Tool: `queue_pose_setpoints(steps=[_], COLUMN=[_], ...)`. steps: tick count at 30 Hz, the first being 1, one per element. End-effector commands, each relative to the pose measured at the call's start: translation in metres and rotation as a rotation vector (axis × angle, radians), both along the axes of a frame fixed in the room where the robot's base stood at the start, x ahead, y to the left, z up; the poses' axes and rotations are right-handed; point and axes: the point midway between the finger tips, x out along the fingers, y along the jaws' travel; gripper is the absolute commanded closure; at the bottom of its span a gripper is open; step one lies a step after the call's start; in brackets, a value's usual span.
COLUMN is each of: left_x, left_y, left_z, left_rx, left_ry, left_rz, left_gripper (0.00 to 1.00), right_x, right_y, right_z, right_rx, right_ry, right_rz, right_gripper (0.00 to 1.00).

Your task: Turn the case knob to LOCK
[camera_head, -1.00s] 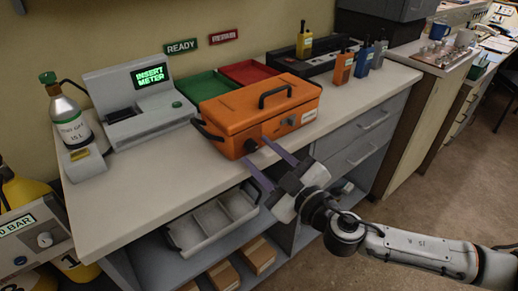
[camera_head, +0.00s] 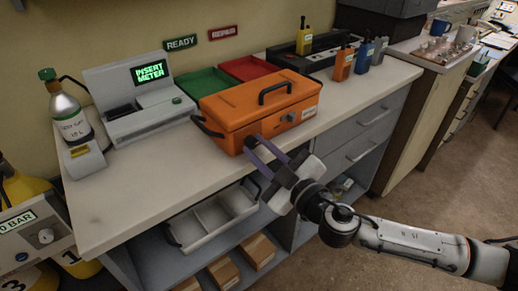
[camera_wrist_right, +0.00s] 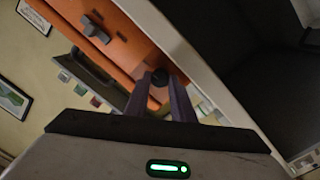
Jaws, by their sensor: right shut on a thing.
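The orange case (camera_head: 262,106) sits on the counter with its lid down and its black handle on top. My right gripper (camera_head: 257,141) is at the lower front face of the case. In the right wrist view its two purple-grey fingers (camera_wrist_right: 165,92) are closed around a dark round knob (camera_wrist_right: 160,76) on the case front. A grey winged fitting (camera_wrist_right: 94,27) also sticks out of the orange face, apart from the fingers. In the head view the fingers hide the knob, and I cannot read any LOCK marking. My left gripper is not in view.
A grey meter station (camera_head: 140,98) reading INSERT METER and a gas bottle (camera_head: 69,115) stand left of the case. Green (camera_head: 205,82) and red (camera_head: 250,68) trays lie behind it. Several handheld meters stand to the right. A white bin (camera_head: 213,215) is below. The front counter is clear.

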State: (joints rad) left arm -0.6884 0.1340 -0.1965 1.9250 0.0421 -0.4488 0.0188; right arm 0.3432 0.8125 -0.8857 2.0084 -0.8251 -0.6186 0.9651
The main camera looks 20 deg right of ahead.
Motion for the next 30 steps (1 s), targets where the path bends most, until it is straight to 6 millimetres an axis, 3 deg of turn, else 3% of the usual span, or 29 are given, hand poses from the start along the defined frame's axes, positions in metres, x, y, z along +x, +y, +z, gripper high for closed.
queue_pose_setpoints(steps=[8, 30], left_x=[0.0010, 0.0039], left_y=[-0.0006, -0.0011], left_z=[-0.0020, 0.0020], left_rx=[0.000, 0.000], left_ry=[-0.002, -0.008], left_rz=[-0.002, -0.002], left_gripper=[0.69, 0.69], right_x=[-0.0003, 0.0001], right_y=[0.0001, -0.0002], right_z=[-0.0014, -0.0016], right_rx=[-0.157, -0.812], right_ry=[-0.058, -0.299], right_rz=[0.000, 0.001], right_gripper=[1.00, 1.00])
